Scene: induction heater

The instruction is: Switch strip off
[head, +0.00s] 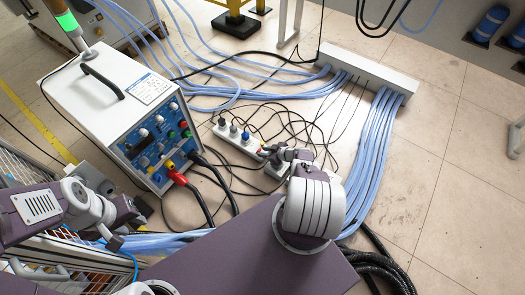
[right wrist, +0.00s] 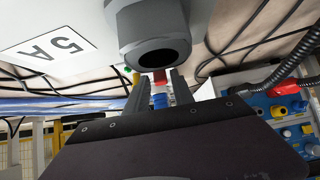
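The white power strip (head: 238,140) lies on the floor, with several plugs along its top. My right gripper (head: 266,151) is over the strip's near right part in the head view; its wrist hides some of the strip. In the right wrist view its two dark fingers (right wrist: 158,88) are apart. Red and blue parts show between them; I cannot tell whether the fingers touch these. A white surface marked 5A (right wrist: 45,50) and a grey cylinder with a dark hole are close by. The switch is not clearly seen. My left gripper (head: 112,240) is at the lower left, away from the strip, its fingers unclear.
A white-and-blue heater unit (head: 125,110) with red and black cables stands left of the strip. Loose black cables surround the strip. Blue hoses (head: 372,155) run from a grey floor box (head: 368,72) to the right.

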